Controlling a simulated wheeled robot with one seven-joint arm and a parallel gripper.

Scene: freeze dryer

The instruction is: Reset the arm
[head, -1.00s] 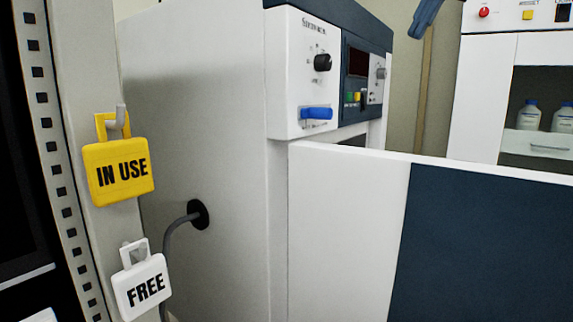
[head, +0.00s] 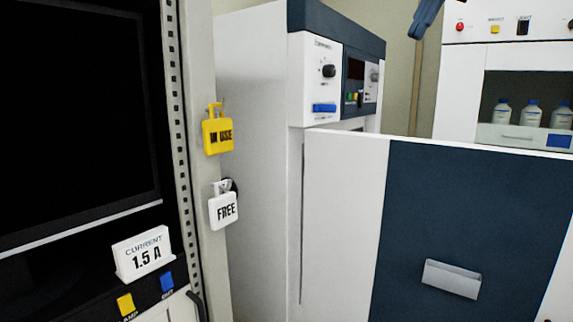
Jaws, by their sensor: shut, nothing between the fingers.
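The dark blue end of my arm, which looks like my gripper (head: 424,20), hangs in from the top edge of the head view, right of centre. Only its tip shows; the rest of the arm is out of frame. It is shut and empty. It is held up in the air and appears to touch nothing.
A white and navy panel (head: 470,215) with a small holder (head: 451,278) fills the right. Yellow IN USE (head: 218,136) and white FREE (head: 223,209) tags hang on a post. Bottles (head: 532,115) stand behind.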

